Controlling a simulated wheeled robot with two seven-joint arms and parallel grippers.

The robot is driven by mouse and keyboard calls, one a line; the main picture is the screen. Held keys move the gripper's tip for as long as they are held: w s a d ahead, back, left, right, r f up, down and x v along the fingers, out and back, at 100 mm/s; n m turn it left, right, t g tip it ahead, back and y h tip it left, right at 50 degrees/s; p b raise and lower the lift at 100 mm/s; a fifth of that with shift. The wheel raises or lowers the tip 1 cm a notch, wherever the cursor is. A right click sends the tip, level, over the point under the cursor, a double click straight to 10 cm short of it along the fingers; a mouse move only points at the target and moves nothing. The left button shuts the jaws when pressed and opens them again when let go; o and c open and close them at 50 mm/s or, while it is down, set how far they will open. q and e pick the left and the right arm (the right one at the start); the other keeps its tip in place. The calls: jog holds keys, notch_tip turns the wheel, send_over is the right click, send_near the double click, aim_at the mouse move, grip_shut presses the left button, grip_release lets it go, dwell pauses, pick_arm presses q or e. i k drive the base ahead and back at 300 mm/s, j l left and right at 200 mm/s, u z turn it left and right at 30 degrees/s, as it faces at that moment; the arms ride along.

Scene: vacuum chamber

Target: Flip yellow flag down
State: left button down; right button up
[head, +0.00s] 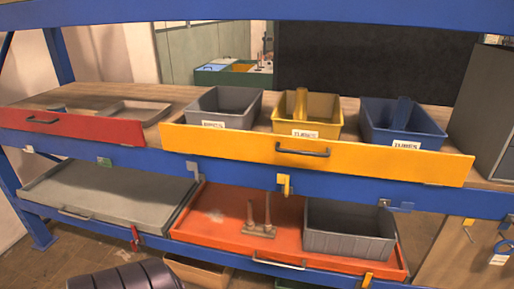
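A small yellow flag (284,186) sits on the blue beam below the middle of the yellow drawer front (230,145). It is too small to tell for sure whether it is turned up or down. Another yellow piece (367,280) shows on the lower blue beam, below the grey bin, and a third (467,223) is at the far right. Neither of my grippers is in view.
On the upper shelf, grey (222,120), yellow (301,131) and blue (399,140) bins stand behind the yellow drawer front. A red drawer (70,125) is at left. Below are a grey drawer (110,205) and an orange-red tray (215,225) holding a grey bin (345,243).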

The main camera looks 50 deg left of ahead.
aim_at(282, 179)
jog(key=u, duration=1.45)
